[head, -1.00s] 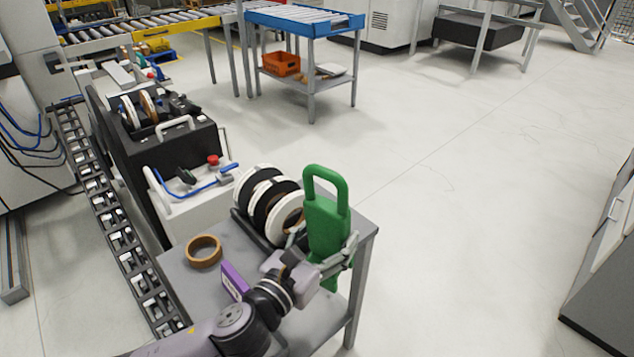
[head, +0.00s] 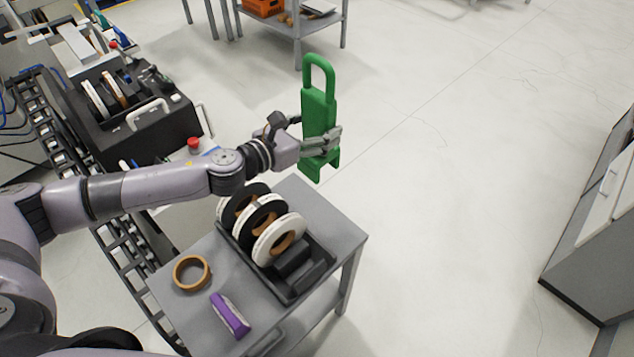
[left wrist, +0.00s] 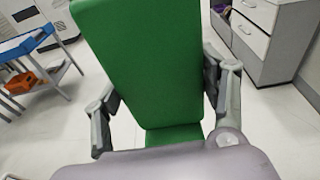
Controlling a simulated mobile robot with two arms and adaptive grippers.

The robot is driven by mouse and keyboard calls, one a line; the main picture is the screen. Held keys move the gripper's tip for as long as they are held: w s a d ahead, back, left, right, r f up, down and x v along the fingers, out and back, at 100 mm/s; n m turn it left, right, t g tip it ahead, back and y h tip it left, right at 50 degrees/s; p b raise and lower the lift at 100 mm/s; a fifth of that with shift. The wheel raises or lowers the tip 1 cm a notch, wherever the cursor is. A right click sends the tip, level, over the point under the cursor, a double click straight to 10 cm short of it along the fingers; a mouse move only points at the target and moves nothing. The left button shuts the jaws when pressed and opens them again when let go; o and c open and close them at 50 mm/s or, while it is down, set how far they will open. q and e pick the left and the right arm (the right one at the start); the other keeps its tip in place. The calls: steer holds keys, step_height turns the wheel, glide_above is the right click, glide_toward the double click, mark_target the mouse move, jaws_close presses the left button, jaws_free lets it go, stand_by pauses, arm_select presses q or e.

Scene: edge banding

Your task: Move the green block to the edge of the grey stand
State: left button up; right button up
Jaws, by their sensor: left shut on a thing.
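The green block (head: 319,112), a tall piece with a loop handle on top and a notched foot, is held upright in the air. It is beyond the far right corner of the grey stand (head: 345,232), above the stand's top. My left gripper (head: 322,143) is shut on the lower part of the block. In the left wrist view the block (left wrist: 145,60) fills the middle, with the fingers of my left gripper (left wrist: 165,105) on both sides of it. My right gripper is in neither view.
On the stand are a black holder (head: 300,280) with several tape rolls (head: 278,240), a brown tape ring (head: 192,273) and a purple item (head: 230,314). A black machine (head: 140,120) stands behind left. A grey cabinet (head: 590,250) stands at the right. The floor between is clear.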

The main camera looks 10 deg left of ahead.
arm_select(q)
step_height(320, 180, down, 6)
steer(key=shift+w+r+b, duration=0.1)
steer(key=shift+r+b, duration=0.05)
steer(key=shift+b, duration=0.35)
step_height(320, 180, down, 11)
steer(key=b, duration=0.4)
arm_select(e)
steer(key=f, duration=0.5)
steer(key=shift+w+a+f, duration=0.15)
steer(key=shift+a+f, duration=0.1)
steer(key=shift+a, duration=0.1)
arm_select(q)
steer(key=shift+w+r, duration=0.1)
